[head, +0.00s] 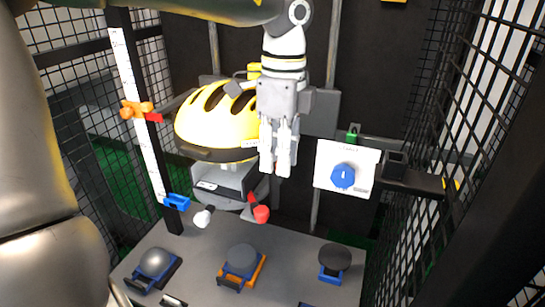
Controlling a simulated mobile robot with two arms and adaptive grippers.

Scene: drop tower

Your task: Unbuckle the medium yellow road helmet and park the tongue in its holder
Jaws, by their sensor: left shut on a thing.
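The yellow helmet (215,122) with dark vents sits on the grey carriage of the tower, left of centre. My left gripper (276,170) points down at the helmet's right side, its fingers close together and overlapping the helmet's edge in the picture. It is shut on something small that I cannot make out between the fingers. A red-ended piece (260,213) and a white-ended piece (203,217) show below the helmet; I cannot tell if either is part of the buckle. The tongue and its holder cannot be made out. My right gripper is not in view.
A white panel with a blue knob (343,177) is to the right of the gripper. A white scale (137,110) with an orange clamp stands left. Several anvils, including a dark flat one (335,257), sit on the grey base (200,285). Mesh walls (480,120) close both sides.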

